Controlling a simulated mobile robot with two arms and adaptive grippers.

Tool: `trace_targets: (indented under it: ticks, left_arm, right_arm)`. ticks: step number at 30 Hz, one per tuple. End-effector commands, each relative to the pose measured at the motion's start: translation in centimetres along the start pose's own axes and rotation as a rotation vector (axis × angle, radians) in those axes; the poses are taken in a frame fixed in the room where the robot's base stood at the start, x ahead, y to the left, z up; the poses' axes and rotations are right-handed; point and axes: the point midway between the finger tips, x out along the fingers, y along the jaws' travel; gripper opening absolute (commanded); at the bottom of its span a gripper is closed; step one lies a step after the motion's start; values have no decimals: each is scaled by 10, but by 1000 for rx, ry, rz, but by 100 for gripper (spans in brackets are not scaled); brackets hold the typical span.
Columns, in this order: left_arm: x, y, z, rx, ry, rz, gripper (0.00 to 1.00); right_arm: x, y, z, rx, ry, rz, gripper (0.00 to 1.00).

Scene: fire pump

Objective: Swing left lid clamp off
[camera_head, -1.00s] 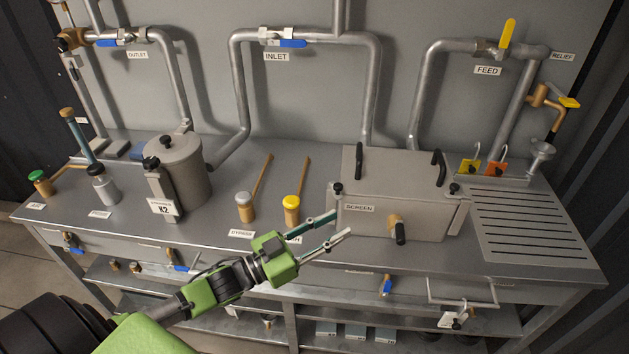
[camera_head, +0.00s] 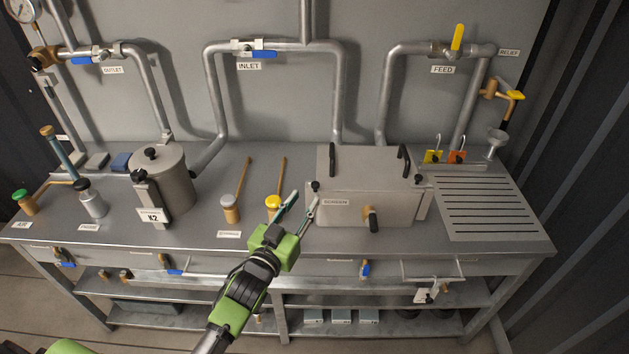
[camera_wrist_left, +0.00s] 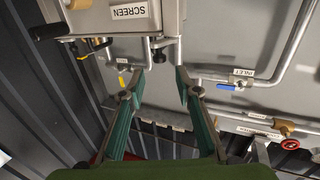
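The grey screen box (camera_head: 365,207) stands on the bench with its lid down. The left lid clamp (camera_head: 315,187), with a black knob, is at the box's upper left front corner. My left gripper (camera_head: 302,201) is open and empty, its fingers pointing at this corner. In the left wrist view the two fingertips (camera_wrist_left: 159,83) are spread, with the clamp's black knob (camera_wrist_left: 159,57) just beyond the gap between them. They appear not to touch it. The box also shows in the left wrist view (camera_wrist_left: 140,28). My right gripper is not in view.
A lidded pot (camera_head: 163,183) is farther left. A front valve handle (camera_head: 371,218) sticks out of the box. A slotted drain area (camera_head: 490,208) lies right.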

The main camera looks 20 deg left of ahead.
Motion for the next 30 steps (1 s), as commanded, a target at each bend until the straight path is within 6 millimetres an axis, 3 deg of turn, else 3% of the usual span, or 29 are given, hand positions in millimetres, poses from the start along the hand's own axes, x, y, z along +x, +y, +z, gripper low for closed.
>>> trace_targets:
  ticks: [6,12,18,27,30]
  left_arm:
    - [42,0,-2,0,1,1,30]
    - [68,0,-1,0,0,1,30]
    - [80,0,0,0,1,1,30]
    - [81,0,0,0,0,1,30]
    - [81,0,0,0,0,1,4]
  right_arm:
    - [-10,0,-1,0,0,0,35]
    - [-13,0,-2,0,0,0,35]
    - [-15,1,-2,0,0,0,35]
    - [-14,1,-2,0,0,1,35]
    - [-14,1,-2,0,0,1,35]
